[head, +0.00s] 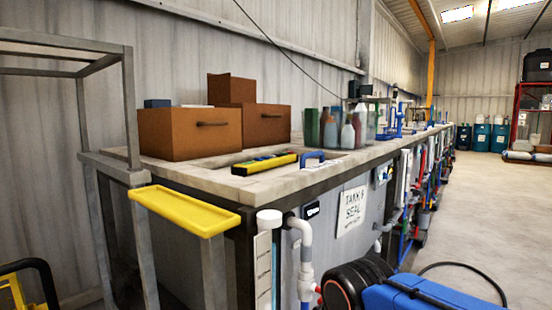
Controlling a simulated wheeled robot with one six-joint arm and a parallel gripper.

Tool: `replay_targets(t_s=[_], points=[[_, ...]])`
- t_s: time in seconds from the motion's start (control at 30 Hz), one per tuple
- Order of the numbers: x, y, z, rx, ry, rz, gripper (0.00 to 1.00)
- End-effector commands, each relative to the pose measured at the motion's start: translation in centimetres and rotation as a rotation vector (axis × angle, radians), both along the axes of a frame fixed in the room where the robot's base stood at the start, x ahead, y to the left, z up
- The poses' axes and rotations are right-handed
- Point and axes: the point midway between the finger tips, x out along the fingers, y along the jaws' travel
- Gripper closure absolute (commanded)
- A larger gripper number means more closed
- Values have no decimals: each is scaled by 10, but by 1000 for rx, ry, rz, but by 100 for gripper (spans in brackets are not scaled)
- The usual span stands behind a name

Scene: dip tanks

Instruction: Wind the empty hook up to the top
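No hook shows in the head view. A yellow-and-black bar-shaped thing (265,163) with coloured patches, perhaps a button box, lies on the near part of the long bench top (232,184). A thin dark cable (292,68) slants down across the wall behind the bench. I cannot tell what it is joined to. My gripper is not in view.
Brown boxes (177,135), bottles (348,134) and a small blue-handled item (313,158) stand on the bench. A grey frame (131,110) and yellow tray (184,209) are at left. A blue-and-black machine (412,296) fills the bottom right. Floor (485,215) is clear at right.

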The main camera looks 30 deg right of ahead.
Motion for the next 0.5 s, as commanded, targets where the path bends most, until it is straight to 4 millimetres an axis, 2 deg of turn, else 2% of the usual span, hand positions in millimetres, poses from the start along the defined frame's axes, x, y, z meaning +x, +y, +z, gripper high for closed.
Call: replay_targets(t_s=[0.03, 0.07, 0.1, 0.2, 0.5], points=[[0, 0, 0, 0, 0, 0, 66], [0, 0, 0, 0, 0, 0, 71], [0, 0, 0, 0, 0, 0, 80], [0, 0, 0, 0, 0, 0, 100], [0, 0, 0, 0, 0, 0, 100]])
